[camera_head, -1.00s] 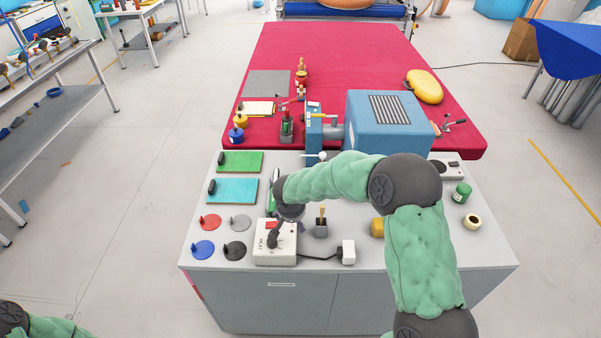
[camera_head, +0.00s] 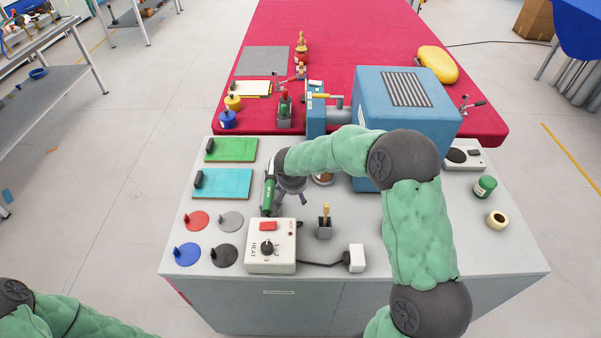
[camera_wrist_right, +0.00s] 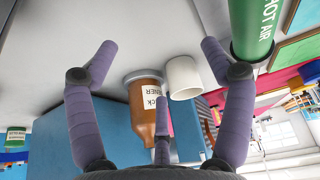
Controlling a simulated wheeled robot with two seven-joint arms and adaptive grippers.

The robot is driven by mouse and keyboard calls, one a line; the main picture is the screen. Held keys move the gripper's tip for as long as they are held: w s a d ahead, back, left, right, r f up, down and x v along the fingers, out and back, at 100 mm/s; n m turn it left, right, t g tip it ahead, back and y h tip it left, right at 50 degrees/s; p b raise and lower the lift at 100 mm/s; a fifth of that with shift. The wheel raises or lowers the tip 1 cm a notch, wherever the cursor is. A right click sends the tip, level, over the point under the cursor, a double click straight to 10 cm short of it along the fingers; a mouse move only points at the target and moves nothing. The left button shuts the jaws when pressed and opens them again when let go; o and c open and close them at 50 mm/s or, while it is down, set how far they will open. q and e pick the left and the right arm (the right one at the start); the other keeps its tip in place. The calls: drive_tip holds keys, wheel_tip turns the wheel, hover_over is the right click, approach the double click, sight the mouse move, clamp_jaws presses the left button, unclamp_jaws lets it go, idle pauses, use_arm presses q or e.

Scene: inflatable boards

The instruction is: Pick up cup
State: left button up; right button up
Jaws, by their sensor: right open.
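The cup, a small white cylinder (camera_wrist_right: 184,78), shows in the wrist view beside a brown bottle (camera_wrist_right: 143,108) with a white label. I cannot make the cup out in the head view, where my right arm covers that area. My right gripper (camera_head: 290,195) is open and empty above the worktop, just behind the white heat box. In the wrist view its purple fingers (camera_wrist_right: 157,52) are spread wide, with the cup and bottle beyond them. One finger partly overlaps the bottle. My left gripper is out of view; only part of that arm shows at lower left.
A green hot air tool (camera_head: 268,193) stands close left of the right gripper. The heat box (camera_head: 271,246) is in front, and a large blue machine (camera_head: 405,105) is behind to the right. Colored discs (camera_head: 196,220) lie at left. The worktop's front right is clear.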

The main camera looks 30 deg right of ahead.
drive_tip(key=w+d, duration=0.2)
drive_tip(key=w, duration=0.1)
drive_tip(key=w+d, duration=0.2)
drive_tip(key=w, duration=0.1)
drive_tip(key=shift+d, duration=0.4)
drive_tip(key=shift+w+d, duration=0.7)
drive_tip(key=shift+w, duration=0.15)
drive_tip(key=shift+x, duration=1.15)
drive_tip(key=shift+w+d+f, duration=0.25)
drive_tip(key=shift+w+f, duration=0.1)
drive_tip(key=shift+f, duration=0.05)
drive_tip(key=shift+s, duration=0.1)
drive_tip(key=c, duration=1.3)
drive_tip(key=shift+s+a, duration=0.1)
drive_tip(key=shift+a, duration=0.05)
